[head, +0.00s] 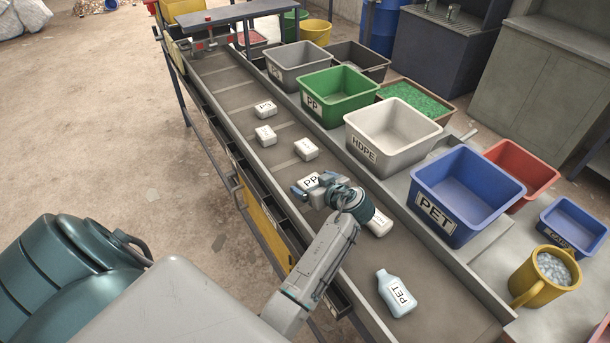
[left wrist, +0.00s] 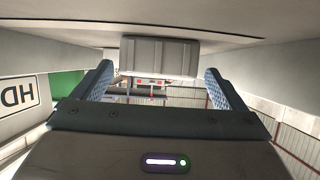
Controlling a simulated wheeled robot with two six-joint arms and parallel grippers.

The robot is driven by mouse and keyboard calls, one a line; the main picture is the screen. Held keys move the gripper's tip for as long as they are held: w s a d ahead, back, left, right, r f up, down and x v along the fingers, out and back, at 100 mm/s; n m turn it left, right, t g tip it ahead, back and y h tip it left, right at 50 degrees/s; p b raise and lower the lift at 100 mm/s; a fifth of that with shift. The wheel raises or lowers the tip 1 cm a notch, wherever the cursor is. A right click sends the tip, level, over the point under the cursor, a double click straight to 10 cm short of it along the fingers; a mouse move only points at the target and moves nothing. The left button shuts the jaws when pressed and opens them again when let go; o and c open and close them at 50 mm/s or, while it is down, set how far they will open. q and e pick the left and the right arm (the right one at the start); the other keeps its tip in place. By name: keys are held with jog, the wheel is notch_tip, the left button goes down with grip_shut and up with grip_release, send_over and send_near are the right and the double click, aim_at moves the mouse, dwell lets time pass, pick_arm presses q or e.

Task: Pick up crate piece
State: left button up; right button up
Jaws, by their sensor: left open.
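A pale block labelled PP (head: 311,181) lies on the conveyor belt (head: 350,275) at my left gripper (head: 309,190), which partly hides it in the head view. In the left wrist view, a grey ribbed block (left wrist: 158,57), which looks like the crate piece, sits ahead between the two fingers. My left gripper (left wrist: 159,85) is open, with a finger on either side of the block and visible gaps. I cannot tell whether the block reaches between the fingertips or is just past them. My right gripper is in neither view.
Several white blocks, one at the belt's middle (head: 306,149), lie farther up the belt. A white HDPE piece (head: 380,222) and a PET bottle (head: 397,293) lie nearer. Green PP (head: 338,95), white HDPE (head: 393,135) and blue PET (head: 466,195) bins line the right side.

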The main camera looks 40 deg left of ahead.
aim_at(316, 176)
pick_arm(q)
jog(key=shift+w+a+f, duration=0.15)
jog(key=shift+w, duration=0.05)
jog(key=shift+v, duration=0.9)
jog(key=c, duration=0.3)
jog(key=shift+a, duration=0.2)
jog(key=c, duration=0.8)
jog(key=shift+f, duration=0.1)
jog(key=shift+r, duration=0.2)
notch_tip(316, 176, up, 3)
jog(key=shift+w+a+f+b, duration=0.15)
jog(key=shift+f+b, duration=0.05)
jog(key=shift+b, duration=0.5)
notch_tip(316, 176, up, 6)
jog(key=shift+b, duration=0.75)
jog(key=shift+r, duration=0.5)
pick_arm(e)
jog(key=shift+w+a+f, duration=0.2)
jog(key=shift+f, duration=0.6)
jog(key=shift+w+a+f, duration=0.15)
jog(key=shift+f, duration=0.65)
